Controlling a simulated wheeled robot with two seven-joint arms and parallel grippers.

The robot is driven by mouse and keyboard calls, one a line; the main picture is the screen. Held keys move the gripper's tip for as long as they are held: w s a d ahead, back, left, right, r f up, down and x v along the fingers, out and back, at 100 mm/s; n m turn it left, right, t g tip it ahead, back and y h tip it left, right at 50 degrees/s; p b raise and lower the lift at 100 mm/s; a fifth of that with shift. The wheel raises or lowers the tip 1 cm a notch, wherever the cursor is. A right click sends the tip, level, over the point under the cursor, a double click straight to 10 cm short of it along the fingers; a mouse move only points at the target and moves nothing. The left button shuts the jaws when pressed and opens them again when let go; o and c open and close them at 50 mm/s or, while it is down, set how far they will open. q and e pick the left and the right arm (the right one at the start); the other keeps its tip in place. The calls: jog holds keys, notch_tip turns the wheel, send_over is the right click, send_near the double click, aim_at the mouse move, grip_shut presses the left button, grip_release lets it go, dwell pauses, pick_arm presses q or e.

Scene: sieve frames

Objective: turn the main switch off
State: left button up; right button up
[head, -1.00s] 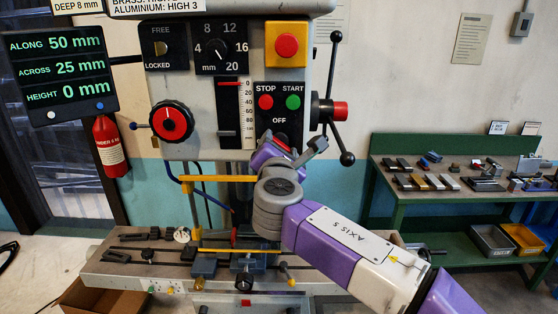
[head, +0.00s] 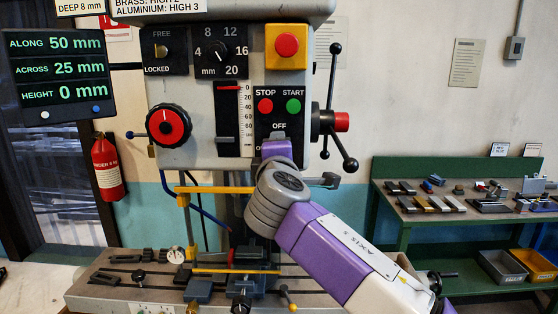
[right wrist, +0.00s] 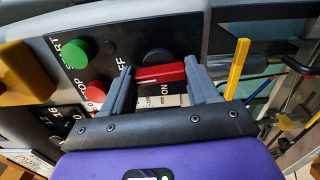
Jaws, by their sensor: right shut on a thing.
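The main switch is a red handle (right wrist: 160,73) on a dark round base, low on the drill's control panel. In the right wrist view it lies between the two grey fingers of my right gripper (right wrist: 161,76), which is shut on it. The OFF label is beside the base, and the ON label is close to the handle on the wrist side. In the head view my right gripper (head: 277,139) is just below the word OFF and hides the handle. I cannot tell exactly which label the handle points to. My left gripper is not in view.
The red STOP button (head: 265,106) and green START button (head: 293,106) sit just above the switch. A yellow-backed red button (head: 287,46) is higher up. A spoked feed handle (head: 341,122) stands close on the right. The machine table (head: 110,290) is below.

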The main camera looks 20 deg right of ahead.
jog(key=shift+m, duration=0.5)
jog(key=o, duration=1.1)
jog(key=shift+c, duration=0.2)
jog(key=b+v, duration=0.1)
jog(key=v, duration=0.6)
jog(key=shift+s, duration=0.3)
jog(key=shift+a, duration=0.1)
